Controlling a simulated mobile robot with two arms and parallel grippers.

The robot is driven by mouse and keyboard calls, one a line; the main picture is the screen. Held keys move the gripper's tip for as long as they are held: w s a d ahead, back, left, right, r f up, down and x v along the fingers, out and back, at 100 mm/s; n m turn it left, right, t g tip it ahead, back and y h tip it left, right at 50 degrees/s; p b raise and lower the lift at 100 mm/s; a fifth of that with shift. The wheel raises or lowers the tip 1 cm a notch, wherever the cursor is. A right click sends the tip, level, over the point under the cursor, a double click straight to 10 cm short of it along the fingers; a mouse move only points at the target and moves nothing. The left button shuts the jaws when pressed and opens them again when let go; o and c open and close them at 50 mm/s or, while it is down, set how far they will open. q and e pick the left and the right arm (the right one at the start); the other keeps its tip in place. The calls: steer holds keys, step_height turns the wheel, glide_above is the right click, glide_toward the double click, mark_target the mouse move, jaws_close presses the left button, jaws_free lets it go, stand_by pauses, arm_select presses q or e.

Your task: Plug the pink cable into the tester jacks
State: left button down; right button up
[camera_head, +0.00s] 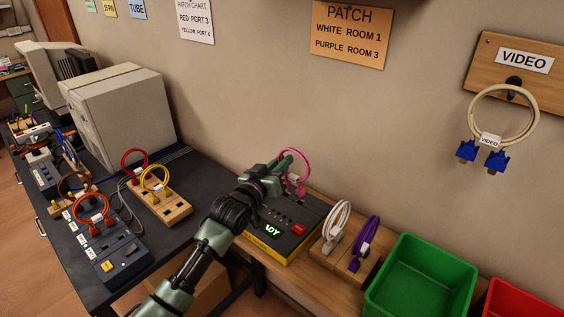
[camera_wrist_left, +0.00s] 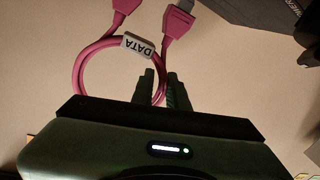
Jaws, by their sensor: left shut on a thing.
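The pink cable (camera_head: 302,155) is a small loop with a white tag and pink plugs, seen above the back of the tester in the head view. In the left wrist view the cable (camera_wrist_left: 80,72) has a tag reading DATA (camera_wrist_left: 138,46) and two plugs at the top, one with a grey tip. My left gripper (camera_head: 286,160) is shut on the cable loop; its fingers (camera_wrist_left: 160,86) also show in the wrist view.
White (camera_head: 337,222) and purple (camera_head: 366,234) cables stand on wooden blocks right of the tester. A green bin (camera_head: 425,250) and a red bin (camera_head: 515,300) are further right. Red and yellow cables on a wooden block (camera_head: 172,208) stand left. A VIDEO cable (camera_head: 537,118) hangs on the wall.

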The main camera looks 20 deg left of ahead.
arm_select(q)
steer(key=shift+f, duration=0.75)
stand_by(1.4)
stand_by(0.7)
steer(key=shift+f, duration=0.3)
stand_by(0.8)
steer(key=c, duration=1.3)
jaws_free()
steer(key=shift+o, duration=0.2)
steer(key=o, duration=0.6)
steer(key=shift+s, duration=0.1)
